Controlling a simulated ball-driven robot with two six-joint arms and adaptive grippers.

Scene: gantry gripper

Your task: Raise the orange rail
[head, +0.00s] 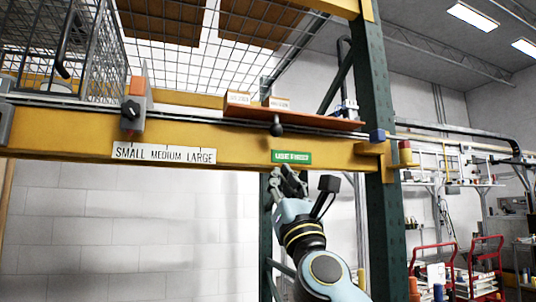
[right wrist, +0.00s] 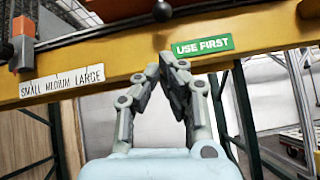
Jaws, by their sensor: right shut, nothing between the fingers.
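The orange rail (head: 310,117) is a thin flat orange piece along the top of the yellow beam (head: 80,140) in the head view. A black round knob (head: 277,129) hangs at its front edge. In the right wrist view part of the orange rail (right wrist: 112,8) shows at the top edge, with the knob (right wrist: 163,11) beside it. My right gripper (head: 279,172) is shut and empty, just below the green USE FIRST label (head: 291,157) and under the knob, apart from it. Its fingertips (right wrist: 165,60) meet in the right wrist view. My left gripper is not in view.
A slider with a black knob (head: 130,114) sits left, above the SMALL MEDIUM LARGE strip (head: 164,153). A wire cage (head: 95,50) is upper left. A green post (head: 382,200) stands right of my arm.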

